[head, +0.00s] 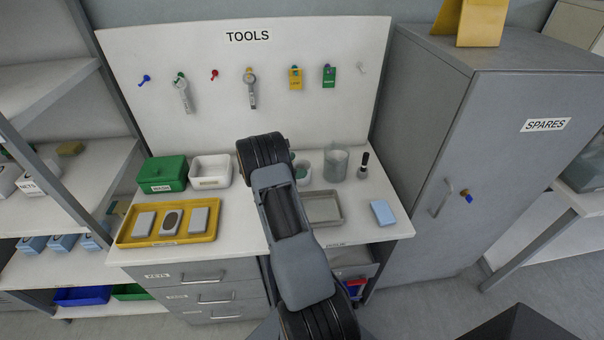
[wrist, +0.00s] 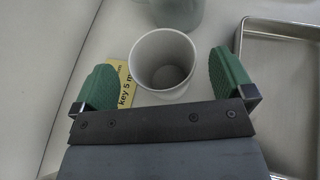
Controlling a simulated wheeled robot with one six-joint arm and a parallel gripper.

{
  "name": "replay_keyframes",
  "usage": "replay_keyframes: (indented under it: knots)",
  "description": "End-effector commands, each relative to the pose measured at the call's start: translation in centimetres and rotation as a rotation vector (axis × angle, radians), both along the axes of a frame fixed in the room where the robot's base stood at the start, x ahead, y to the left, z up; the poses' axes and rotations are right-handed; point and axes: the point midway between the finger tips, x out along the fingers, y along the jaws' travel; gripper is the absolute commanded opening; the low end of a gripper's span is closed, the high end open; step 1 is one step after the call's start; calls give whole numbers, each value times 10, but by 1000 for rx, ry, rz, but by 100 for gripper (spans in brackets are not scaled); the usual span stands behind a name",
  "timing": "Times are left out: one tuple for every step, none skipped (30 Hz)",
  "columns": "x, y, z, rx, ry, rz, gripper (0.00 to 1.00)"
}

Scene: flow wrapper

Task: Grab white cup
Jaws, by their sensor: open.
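The white cup (wrist: 163,52) stands upright and looks empty in the wrist view, its open mouth facing the camera. My gripper (wrist: 163,82) is open, with one green fingertip left of the cup and the other to its right. Gaps show between the cup and both fingers; the dark gripper body covers the area below the cup.
A yellow key card (wrist: 122,84) lies between the left finger and cup. A grey-green vessel (wrist: 178,12) stands just beyond the cup. A metal tray (wrist: 247,40) is close on the right. A glass beaker (head: 336,163) and black-handled tool (head: 363,167) stand further right.

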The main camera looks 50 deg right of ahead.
Motion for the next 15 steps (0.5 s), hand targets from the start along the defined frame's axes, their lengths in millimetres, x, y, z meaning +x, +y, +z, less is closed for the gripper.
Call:
replay_keyframes:
  knots:
    - [-5,-7,-1,1,3,-4,100]
    - [-6,-10,-3,0,4,-3,100]
    - [-8,-15,-5,1,2,-2,100]
    - [-9,-18,-7,1,2,-3,100]
    - [-10,-21,-9,2,2,-2,100]
    - [-11,-23,-10,0,1,-2,100]
    - [-11,-25,-11,0,0,-1,100]
    - [-11,-25,-11,0,0,-1,100]
    - [-11,-25,-12,-1,0,0,100]
    - [-11,-25,-12,-1,0,0,100]
    - [-11,-25,-12,-1,0,0,100]
    - [-11,-25,-12,-1,0,0,100]
    - [-11,-25,-12,0,0,0,100]
    - [-11,-25,-12,0,0,0,98]
    - [-11,-25,-12,0,0,0,94]
